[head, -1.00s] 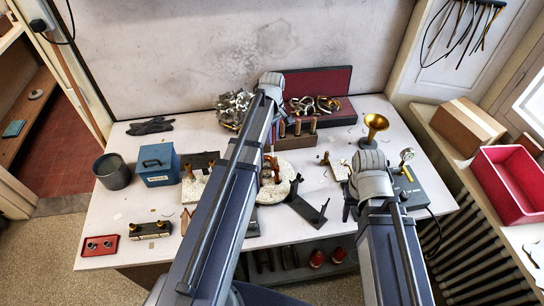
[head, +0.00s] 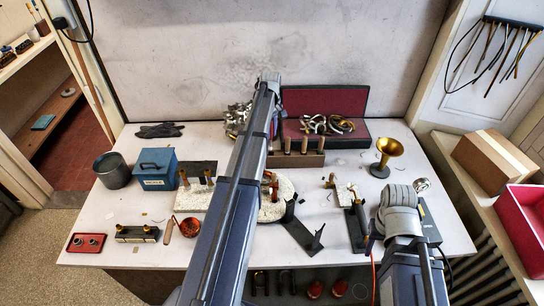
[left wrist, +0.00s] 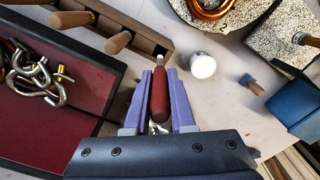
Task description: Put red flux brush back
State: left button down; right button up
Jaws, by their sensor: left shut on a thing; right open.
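The red flux brush (left wrist: 159,95) shows in the left wrist view as a red handle with a pale metal end. My left gripper (left wrist: 160,90), with purple fingers, is shut on it. A round white-topped thing (left wrist: 202,66) stands just right of the brush; I cannot tell whether they touch. A wooden rack (left wrist: 153,42) with several wooden-handled tools is beyond the fingers to the left, and also shows in the head view (head: 310,160). In the head view my left arm hides its gripper and the brush. My right gripper (head: 372,240) is open, partly hidden by its wrist, at the right of the bench.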

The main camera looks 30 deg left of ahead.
aim_at(271, 149)
pick_arm(q)
jog(key=shift+f+b, duration=3.95)
jog(key=shift+f, duration=0.45)
jog(key=shift+f, duration=0.1)
jog(key=shift+f, duration=0.2)
jog(key=c, duration=0.8)
grip_release()
jog(key=shift+r, duration=0.15)
jog(key=shift+o, duration=0.2)
notch_tip(271, 149, up, 12)
jog(key=p, duration=1.2)
jog(key=shift+r, duration=0.2)
